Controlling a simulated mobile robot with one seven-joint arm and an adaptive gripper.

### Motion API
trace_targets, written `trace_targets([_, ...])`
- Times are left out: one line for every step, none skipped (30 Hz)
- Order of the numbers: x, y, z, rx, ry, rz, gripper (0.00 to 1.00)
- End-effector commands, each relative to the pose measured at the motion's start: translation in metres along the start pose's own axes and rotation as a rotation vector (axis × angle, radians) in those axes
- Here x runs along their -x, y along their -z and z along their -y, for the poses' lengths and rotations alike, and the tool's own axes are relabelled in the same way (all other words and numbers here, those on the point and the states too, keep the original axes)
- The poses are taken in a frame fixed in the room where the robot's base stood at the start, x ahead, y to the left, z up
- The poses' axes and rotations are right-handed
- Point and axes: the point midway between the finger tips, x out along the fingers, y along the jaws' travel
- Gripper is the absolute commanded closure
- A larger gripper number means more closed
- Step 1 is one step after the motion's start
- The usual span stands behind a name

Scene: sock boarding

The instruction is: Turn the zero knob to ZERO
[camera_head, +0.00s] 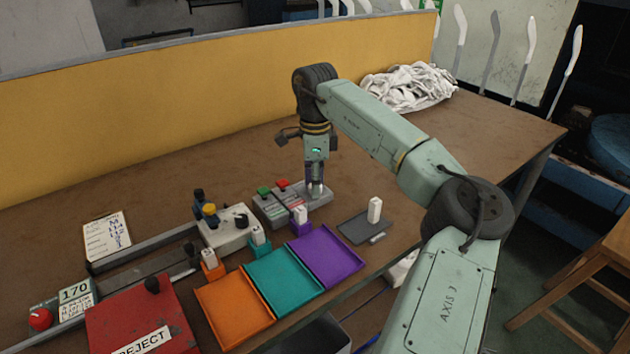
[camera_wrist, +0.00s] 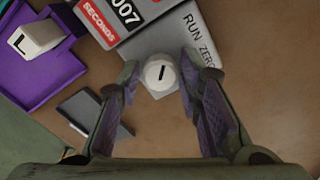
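The zero knob (camera_wrist: 160,73) is a round white knob with a short black pointer line. It sits at the end of a grey panel (camera_wrist: 152,42) marked RUN and ZERO. The pointer line is slightly tilted; I cannot tell for sure which word it indicates. My gripper (camera_wrist: 158,70) is open, with one finger on each side of the knob and narrow gaps visible. In the head view, my gripper (camera_head: 315,188) points down at the right end of the grey panel (camera_head: 325,194) and largely hides the knob.
The panel's seconds counter (camera_wrist: 118,15) reads 007. Left of it are a green button (camera_head: 264,191) and a red button (camera_head: 282,184). A purple tray (camera_head: 345,270), a dark pad (camera_head: 358,232) with an upright white block (camera_head: 375,209) and a white sock pile (camera_head: 410,85) are nearby.

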Motion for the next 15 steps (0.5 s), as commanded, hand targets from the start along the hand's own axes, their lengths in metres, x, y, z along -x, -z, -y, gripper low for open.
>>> trace_targets([0.0002, 0.0000, 0.0000, 0.000, 0.000, 0.000, 0.73])
trace_targets([0.0002, 0.0000, 0.0000, 0.000, 0.000, 0.000, 0.75])
trace_targets([0.0002, 0.0000, 0.0000, 0.000, 0.000, 0.000, 0.77])
trace_targets([0.0002, 0.0000, 0.0000, 0.000, 0.000, 0.000, 0.79])
trace_targets([0.0002, 0.0000, 0.0000, 0.000, 0.000, 0.000, 0.81])
trace_targets([0.0002, 0.0000, 0.0000, 0.000, 0.000, 0.000, 0.84])
trace_targets([0.0002, 0.0000, -0.0001, 0.000, 0.000, 0.000, 0.86])
trace_targets([0.0002, 0.0000, -0.0001, 0.000, 0.000, 0.000, 0.88])
trace_targets([0.0002, 0.0000, -0.0001, 0.000, 0.000, 0.000, 0.91])
trace_targets([0.0002, 0.0000, -0.0001, 0.000, -0.001, 0.000, 0.93])
trace_targets([0.0002, 0.0000, -0.0001, 0.000, -0.001, 0.000, 0.95])
trace_targets([0.0002, 0.0000, -0.0002, 0.000, -0.001, 0.000, 0.97])
trace_targets([0.0002, 0.0000, -0.0002, 0.000, -0.001, 0.000, 0.99])
trace_targets([0.0002, 0.0000, -0.0002, 0.000, -0.001, 0.000, 1.00])
trace_targets([0.0002, 0.0000, -0.0002, 0.000, -0.001, 0.000, 1.00])
